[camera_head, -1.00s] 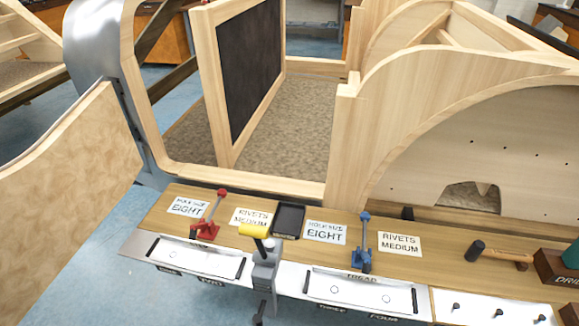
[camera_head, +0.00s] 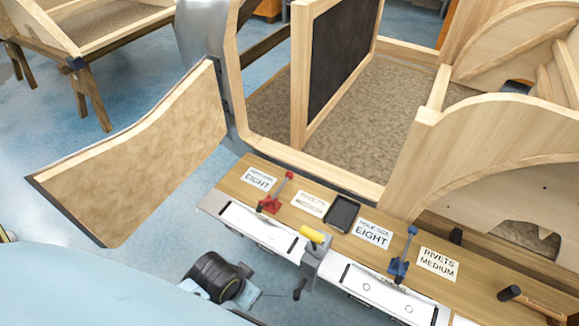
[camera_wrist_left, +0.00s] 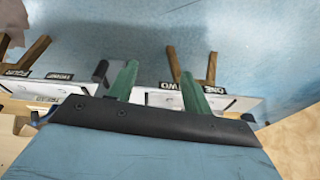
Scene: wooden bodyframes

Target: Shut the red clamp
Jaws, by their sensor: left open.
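The red clamp (camera_head: 272,203) stands on the wooden bench top (camera_head: 236,188) near its left end in the head view. Its red-tipped lever rises from the base and tilts up to the right. I cannot make out the red clamp in the left wrist view. My left gripper (camera_wrist_left: 159,72) shows there as two green fingers held apart, with nothing between them, above the bench front and the blue floor. Its fingers are not clearly visible in the head view. My right gripper is in neither view.
A yellow-handled grey vice (camera_head: 312,252) sticks out at the bench front, right of the red clamp. A black tray (camera_head: 343,213), a blue clamp (camera_head: 400,262) and a hammer (camera_head: 532,304) lie further right. A curved wooden door panel (camera_head: 140,160) stands left of the bench.

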